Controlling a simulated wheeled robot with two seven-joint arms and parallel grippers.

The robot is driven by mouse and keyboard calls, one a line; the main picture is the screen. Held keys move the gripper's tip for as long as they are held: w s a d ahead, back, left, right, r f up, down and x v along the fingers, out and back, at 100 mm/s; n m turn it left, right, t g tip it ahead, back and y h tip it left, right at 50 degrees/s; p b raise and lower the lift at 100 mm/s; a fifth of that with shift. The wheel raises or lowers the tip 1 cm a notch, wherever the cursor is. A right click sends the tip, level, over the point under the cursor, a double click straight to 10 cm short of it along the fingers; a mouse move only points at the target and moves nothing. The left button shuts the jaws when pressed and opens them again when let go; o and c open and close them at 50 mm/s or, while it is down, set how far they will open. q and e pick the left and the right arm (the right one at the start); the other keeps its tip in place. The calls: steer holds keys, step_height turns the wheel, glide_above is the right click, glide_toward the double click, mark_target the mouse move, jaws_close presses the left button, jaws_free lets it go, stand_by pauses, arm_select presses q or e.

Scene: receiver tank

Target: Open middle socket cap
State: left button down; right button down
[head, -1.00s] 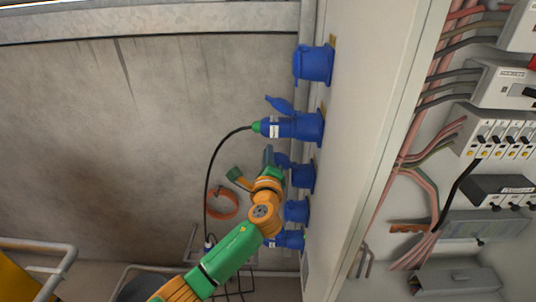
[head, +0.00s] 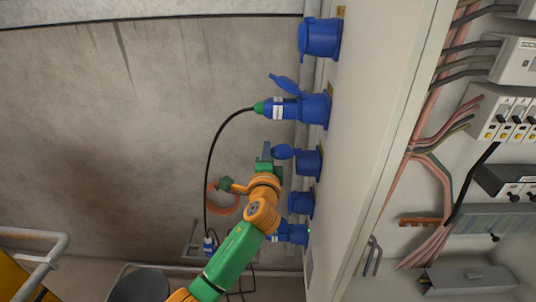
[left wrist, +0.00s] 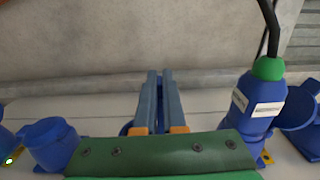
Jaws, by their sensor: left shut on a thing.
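The middle socket (head: 310,162) is blue and sits on the pale cabinet side, third down in the row. Its blue cap (head: 284,151) stands tilted out from the socket mouth. My left gripper (head: 267,151) is at the cap's outer side, its fingers shut on the cap. In the left wrist view the two grey-blue fingers (left wrist: 159,74) are close together, with a little blue (left wrist: 126,129) showing beside them. The fingers and the green gripper body hide most of the cap and socket there. My right gripper is not in view.
A plugged socket with a green-ended plug (head: 279,108) and black cable is just above. A closed socket (head: 320,38) is higher up. Another socket (head: 300,202) and a plugged one (head: 290,233) are below. The open cabinet with wiring (head: 490,150) is at right.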

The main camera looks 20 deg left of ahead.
arm_select(q)
steer(key=shift+f+n+b, duration=0.7)
steer(key=shift+n+b, duration=0.1)
steer(key=shift+n, duration=0.1)
steer(key=c, duration=1)
jaws_free()
steer(key=v, duration=0.7)
steer(key=shift+b, duration=0.3)
steer(key=shift+r, duration=0.1)
